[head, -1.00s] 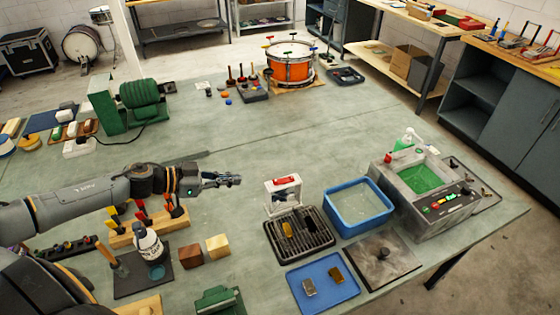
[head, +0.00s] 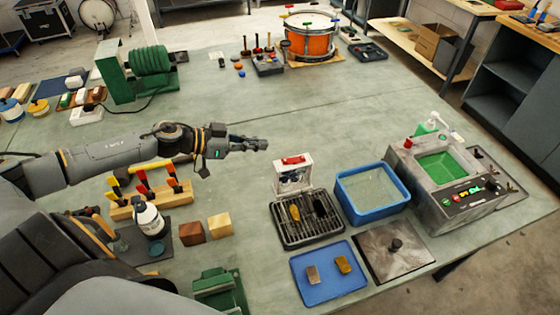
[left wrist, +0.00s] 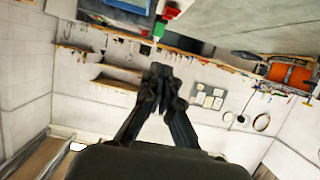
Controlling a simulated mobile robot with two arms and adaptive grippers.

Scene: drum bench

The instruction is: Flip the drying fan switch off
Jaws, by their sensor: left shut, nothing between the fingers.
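The drying fan is most likely the small white box (head: 291,178) behind the black slatted rack in the head view. A red switch (head: 293,160) sits on its top; its on or off position is too small to tell. My left gripper (head: 264,144) is shut and empty, up and left of the box in the picture, apart from it. Its closed fingers (left wrist: 160,72) also show in the left wrist view, where I cannot make out the fan. My right gripper is not in view.
The slatted rack (head: 282,236) holds two small pieces. A blue basin (head: 372,212) and a grey tank with green liquid (head: 436,168) stand to the right. A blue tray (head: 327,290) is in front.

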